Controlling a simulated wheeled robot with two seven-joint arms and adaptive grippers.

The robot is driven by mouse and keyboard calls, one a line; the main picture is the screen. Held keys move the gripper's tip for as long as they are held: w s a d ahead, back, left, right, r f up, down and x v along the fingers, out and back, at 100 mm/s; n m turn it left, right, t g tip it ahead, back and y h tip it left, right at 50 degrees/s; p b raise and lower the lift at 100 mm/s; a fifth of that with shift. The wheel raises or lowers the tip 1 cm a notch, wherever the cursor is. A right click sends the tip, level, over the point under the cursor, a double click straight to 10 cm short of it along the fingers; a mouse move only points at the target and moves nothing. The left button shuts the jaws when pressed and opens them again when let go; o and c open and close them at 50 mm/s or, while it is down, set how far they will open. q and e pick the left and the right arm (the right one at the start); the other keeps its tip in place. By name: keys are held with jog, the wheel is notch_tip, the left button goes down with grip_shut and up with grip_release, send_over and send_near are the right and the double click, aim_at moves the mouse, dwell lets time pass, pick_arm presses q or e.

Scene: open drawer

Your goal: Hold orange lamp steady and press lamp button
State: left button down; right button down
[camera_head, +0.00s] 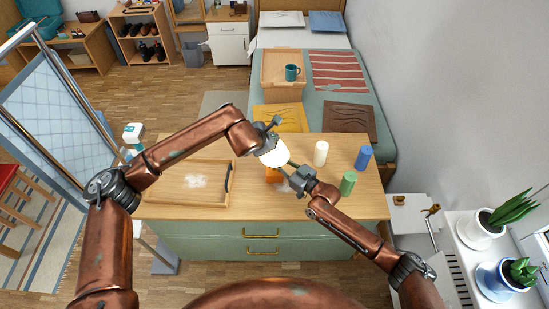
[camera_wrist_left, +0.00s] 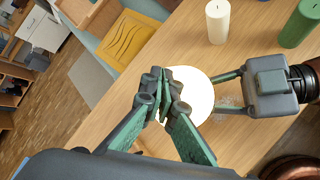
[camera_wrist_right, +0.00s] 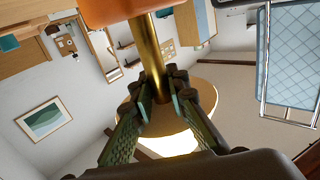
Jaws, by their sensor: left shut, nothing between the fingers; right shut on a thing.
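The orange lamp stands on the wooden dresser top; its orange base (camera_head: 272,175) shows below its round white shade (camera_head: 273,154). The shade looks bright in the left wrist view (camera_wrist_left: 197,88). In the right wrist view, my right gripper (camera_wrist_right: 160,103) is shut on the brass stem (camera_wrist_right: 149,50), between the orange base (camera_wrist_right: 108,10) and the shade (camera_wrist_right: 205,100). My left gripper (camera_wrist_left: 165,92) is shut and empty, over or beside the shade; I cannot tell whether it touches. The lamp button is not distinguishable.
On the dresser (camera_head: 240,212), a white candle (camera_head: 320,153), a green candle (camera_head: 347,183) and a blue candle (camera_head: 363,157) stand right of the lamp. A wooden tray (camera_head: 180,199) lies at left. A bed (camera_head: 340,92) is behind; potted plants (camera_head: 483,229) stand at right.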

pick_arm(q)
jog(key=shift+f, duration=0.15)
dwell(0.5)
jog(key=shift+f, duration=0.3)
dwell(0.5)
jog(key=shift+r, duration=0.45)
jog(key=shift+r, duration=3.05)
pick_arm(e)
jog(key=c, duration=1.8)
grip_release()
